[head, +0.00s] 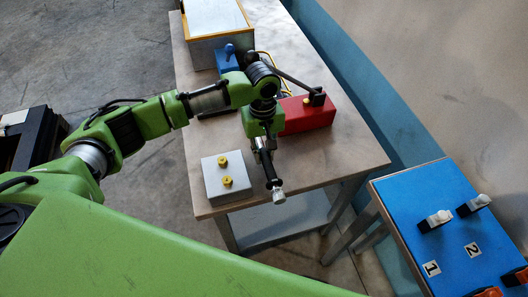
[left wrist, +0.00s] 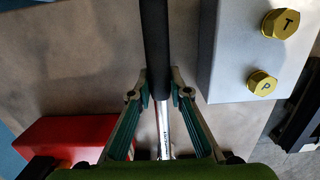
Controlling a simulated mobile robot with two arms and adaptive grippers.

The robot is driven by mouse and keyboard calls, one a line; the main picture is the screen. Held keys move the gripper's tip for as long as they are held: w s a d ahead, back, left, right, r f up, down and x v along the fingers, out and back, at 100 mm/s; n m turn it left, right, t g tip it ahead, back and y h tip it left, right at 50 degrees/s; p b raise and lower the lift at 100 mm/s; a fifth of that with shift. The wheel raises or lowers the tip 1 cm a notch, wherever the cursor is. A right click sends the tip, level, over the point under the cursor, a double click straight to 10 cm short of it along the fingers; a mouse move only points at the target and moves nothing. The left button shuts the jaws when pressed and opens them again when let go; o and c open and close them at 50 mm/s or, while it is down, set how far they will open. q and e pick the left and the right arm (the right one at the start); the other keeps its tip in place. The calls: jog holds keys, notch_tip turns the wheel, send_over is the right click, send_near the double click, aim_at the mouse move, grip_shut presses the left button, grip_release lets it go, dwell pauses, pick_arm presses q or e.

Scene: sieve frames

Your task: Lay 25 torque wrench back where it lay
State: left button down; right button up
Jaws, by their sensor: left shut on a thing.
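The torque wrench (left wrist: 156,45) has a black handle and a silver shaft. It lies between the fingers of my left gripper (left wrist: 160,93), which is shut on it where handle and shaft meet. In the head view my left gripper (head: 262,146) hangs over the table between the grey block and the red box. The wrench (head: 270,172) points toward the near table edge there, its pale end (head: 279,195) near that edge. The gripper and arm hide part of the wrench. I cannot tell whether it touches the table. No 25 marking is readable. My right gripper is not in view.
The table (head: 345,150) holds a grey block (head: 212,188) with two yellow fittings, marked T and P in the wrist view, a red box (head: 318,119), a blue item (head: 224,62) and a large grey box (head: 215,20). A blue panel (head: 455,260) with levers stands right.

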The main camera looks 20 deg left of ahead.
pick_arm(q)
jog(key=shift+r, duration=0.1)
jog(key=c, duration=2.3)
grip_release()
jog(key=shift+f, duration=0.2)
jog(key=o, duration=0.4)
jog(key=shift+r, duration=0.1)
jog(key=r, duration=0.4)
jog(key=r+b, duration=0.1)
jog(key=r, duration=0.7)
jog(key=shift+w+a+b, duration=0.2)
jog(key=shift+w+b, duration=0.1)
jog(key=shift+w, duration=0.05)
